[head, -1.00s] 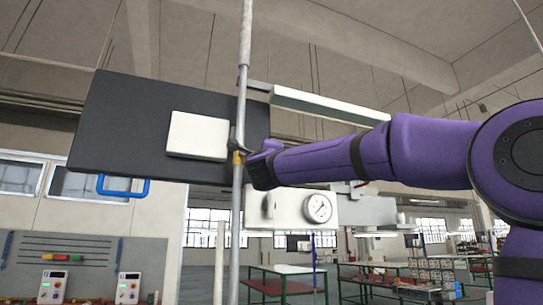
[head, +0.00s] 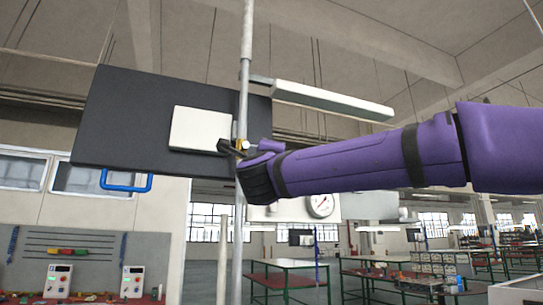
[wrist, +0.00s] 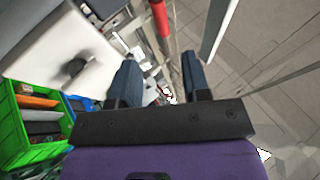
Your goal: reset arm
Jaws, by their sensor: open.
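My purple arm (head: 365,163) reaches in from the right, nearly level, across the middle of the head view. My gripper (wrist: 161,78) is open, with two dark blue fingers apart and nothing gripped between them in the wrist view. In the head view, its dark end lies beside a grey vertical pipe (head: 244,75) and in front of a dark panel. I cannot tell whether it touches the pipe.
A round gauge (head: 320,205) sits below my arm. A green bin (wrist: 35,125) shows in the wrist view. Tables (head: 285,266) stand behind; open floor lies at right in the wrist view.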

